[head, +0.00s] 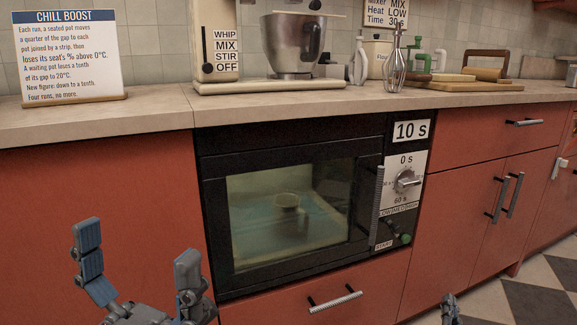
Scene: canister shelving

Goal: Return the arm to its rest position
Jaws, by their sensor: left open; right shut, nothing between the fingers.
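My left gripper (138,250) is at the lower left of the head view, in front of the red cabinet front. Its two fingers point up and stand wide apart, with nothing between them. My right gripper (450,308) shows only as a small dark tip at the bottom edge, right of the drawer below the oven. It is shut and holds nothing visible. The rest of both arms is mostly cut off by the frame.
A black built-in oven (290,210) with a shut glass door holds a small pot (288,215). Its door handle (378,208) and dial (405,181) face me. Drawer handle (335,298) sticks out below. The counter (150,113) carries a sign (70,55), mixer (292,45) and whisk (395,65).

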